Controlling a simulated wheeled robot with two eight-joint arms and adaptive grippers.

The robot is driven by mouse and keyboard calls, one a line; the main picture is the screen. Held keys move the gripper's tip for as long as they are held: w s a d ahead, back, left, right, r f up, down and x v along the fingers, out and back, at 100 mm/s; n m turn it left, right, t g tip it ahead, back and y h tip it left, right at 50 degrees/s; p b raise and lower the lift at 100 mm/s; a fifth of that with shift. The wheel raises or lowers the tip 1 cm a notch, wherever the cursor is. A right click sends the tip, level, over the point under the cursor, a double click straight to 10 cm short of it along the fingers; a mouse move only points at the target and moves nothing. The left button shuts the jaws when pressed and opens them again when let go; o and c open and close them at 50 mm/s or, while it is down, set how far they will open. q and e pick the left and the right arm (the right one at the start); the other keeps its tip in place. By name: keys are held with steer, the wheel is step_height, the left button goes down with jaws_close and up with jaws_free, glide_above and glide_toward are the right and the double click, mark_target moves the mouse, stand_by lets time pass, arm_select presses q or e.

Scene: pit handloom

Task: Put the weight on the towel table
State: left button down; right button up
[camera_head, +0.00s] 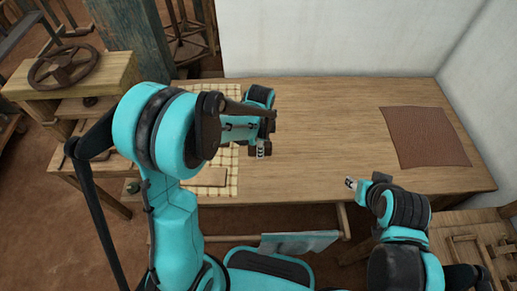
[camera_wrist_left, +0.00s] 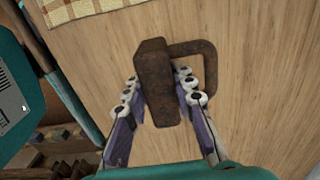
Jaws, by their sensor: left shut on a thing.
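The weight (camera_wrist_left: 156,85) is a rusty brown iron block with a loop handle on its right side in the left wrist view. My left gripper (camera_wrist_left: 158,82) has its fingers on both sides of the block and is shut on it. In the head view my left gripper (camera_head: 262,150) is over the left-middle of the wooden table (camera_head: 320,120), and the weight is hard to make out there. A checked towel (camera_head: 232,185) lies on the table's left part. My right gripper (camera_head: 351,184) is near the table's front edge; its finger gap is too small to judge.
A reddish-brown cloth (camera_head: 425,137) lies at the table's right. The middle of the table is clear. A stand with a wheel (camera_head: 64,66) is at the left. White walls (camera_head: 330,35) close off the back and right.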

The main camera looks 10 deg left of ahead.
arm_select(q)
steer(key=s+d+r+p, duration=0.3)
steer(key=d+r, duration=0.4)
steer(key=d, duration=0.4)
steer(key=a+f+n, duration=0.2)
steer(key=a+n, duration=0.5)
steer(key=a, duration=0.1)
steer(key=a+f+n, duration=0.1)
steer(key=a+n, duration=0.6)
steer(key=a, duration=0.1)
steer(key=shift+w+f+n, duration=0.35)
steer(key=shift+w+n, duration=0.05)
arm_select(e)
step_height(320, 180, up, 3)
steer(key=shift+r, duration=0.15)
